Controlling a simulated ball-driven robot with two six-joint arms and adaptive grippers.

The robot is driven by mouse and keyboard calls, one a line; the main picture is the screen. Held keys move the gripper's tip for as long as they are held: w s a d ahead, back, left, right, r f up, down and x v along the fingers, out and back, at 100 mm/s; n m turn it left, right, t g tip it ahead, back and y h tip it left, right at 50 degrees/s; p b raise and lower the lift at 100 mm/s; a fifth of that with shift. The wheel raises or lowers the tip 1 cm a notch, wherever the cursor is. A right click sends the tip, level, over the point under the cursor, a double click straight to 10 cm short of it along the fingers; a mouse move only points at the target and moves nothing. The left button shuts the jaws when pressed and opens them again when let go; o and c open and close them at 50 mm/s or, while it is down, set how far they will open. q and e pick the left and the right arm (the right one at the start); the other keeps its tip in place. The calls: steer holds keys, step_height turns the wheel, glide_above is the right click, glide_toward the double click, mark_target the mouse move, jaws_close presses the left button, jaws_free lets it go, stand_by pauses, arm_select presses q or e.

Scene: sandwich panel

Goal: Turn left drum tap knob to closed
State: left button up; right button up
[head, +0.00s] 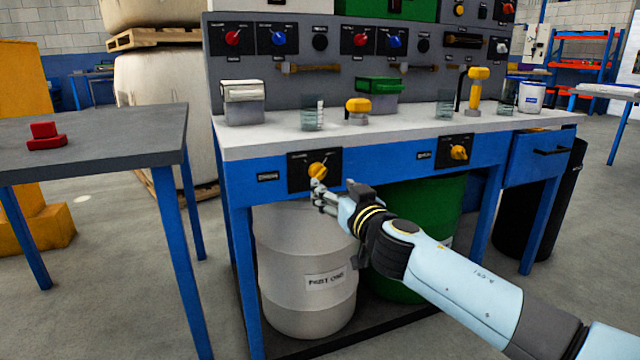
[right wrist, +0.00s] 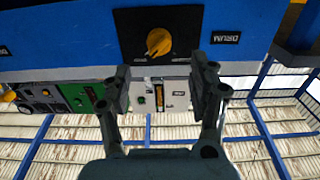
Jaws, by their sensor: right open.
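The left drum tap knob (head: 318,170) is yellow and sits on a black plate (head: 300,180) on the blue front of the bench. In the right wrist view the same knob (right wrist: 158,42) shows just beyond the fingertips, its pointer tilted. My right gripper (head: 318,192) is just below and in front of the knob in the head view. In the right wrist view its two fingers (right wrist: 161,85) are spread apart with nothing between them, and the knob lies ahead of the gap. I cannot tell any contact. My left gripper is not in view.
A second yellow knob (head: 458,152) is on a plate to the right. A white drum (head: 300,270) and a green drum (head: 430,200) stand under the bench (head: 240,148). A grey table (head: 90,135) with a red object (head: 46,136) stands at left.

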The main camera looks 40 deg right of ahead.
mark_target(321, 177)
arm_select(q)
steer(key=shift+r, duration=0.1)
arm_select(e)
steer(key=x, duration=0.8)
steer(key=shift+w, duration=0.2)
steer(key=shift+c, duration=0.3)
steer(key=shift+f, duration=0.1)
steer(key=c, duration=1.1)
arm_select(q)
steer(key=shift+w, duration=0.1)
